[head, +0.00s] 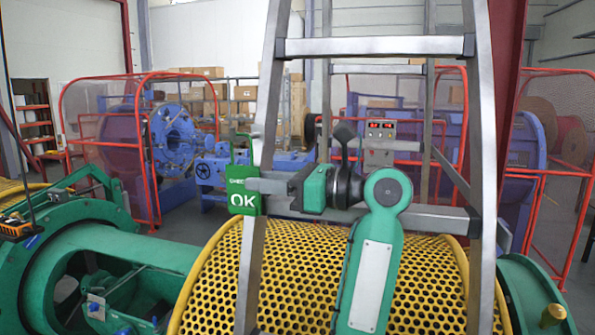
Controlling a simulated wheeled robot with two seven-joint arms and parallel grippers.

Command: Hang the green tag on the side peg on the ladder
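The green tag (243,203), with white "OK" lettering and an open loop at its top, is upright at the outer side of the ladder's (375,46) left rail. A small grey peg (257,130) shows on that rail by the top of the loop. I cannot tell whether the loop is around the peg.
A yellow perforated guard (312,275) stands behind the ladder. Green machinery (120,250) fills the lower left. Red-framed mesh guards and a blue machine (175,138) stand further back.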

